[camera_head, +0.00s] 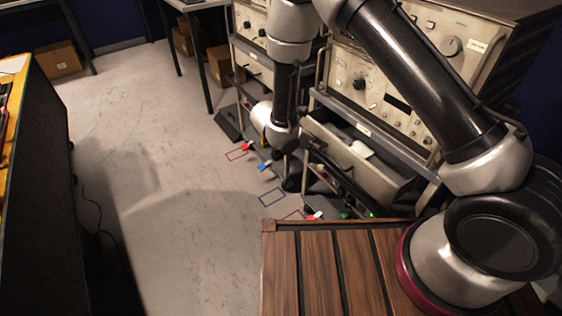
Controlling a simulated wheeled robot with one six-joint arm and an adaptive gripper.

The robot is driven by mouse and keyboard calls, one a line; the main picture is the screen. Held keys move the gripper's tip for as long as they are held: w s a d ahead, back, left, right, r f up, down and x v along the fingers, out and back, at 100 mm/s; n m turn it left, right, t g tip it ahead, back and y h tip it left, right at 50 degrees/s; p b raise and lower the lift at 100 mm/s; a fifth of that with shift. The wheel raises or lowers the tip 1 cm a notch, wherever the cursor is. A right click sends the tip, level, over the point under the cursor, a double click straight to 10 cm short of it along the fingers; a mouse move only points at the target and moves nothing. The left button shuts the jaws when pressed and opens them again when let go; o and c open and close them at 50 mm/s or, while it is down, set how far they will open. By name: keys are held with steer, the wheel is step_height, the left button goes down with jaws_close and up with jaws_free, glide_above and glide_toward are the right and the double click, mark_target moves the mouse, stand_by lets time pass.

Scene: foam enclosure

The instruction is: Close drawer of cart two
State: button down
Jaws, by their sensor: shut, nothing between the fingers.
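An open drawer with a cream front (345,153) sticks out of the nearer instrument cart (435,165), toward the floor on the left. A small white item (362,149) lies inside it. I cannot read a number on this cart.
A second instrument cart (251,62) stands farther back. A dark bench (45,190) stands on the left. Pale floor (160,140) between is clear. Cardboard boxes (220,65) sit at the back.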

steer(key=w+d, duration=0.3)
steer(key=d, duration=0.2)
steer(key=w+d, duration=0.2)
steer(key=d, duration=0.1)
steer(key=shift+w+d, duration=0.2)
steer(key=shift+w, duration=0.1)
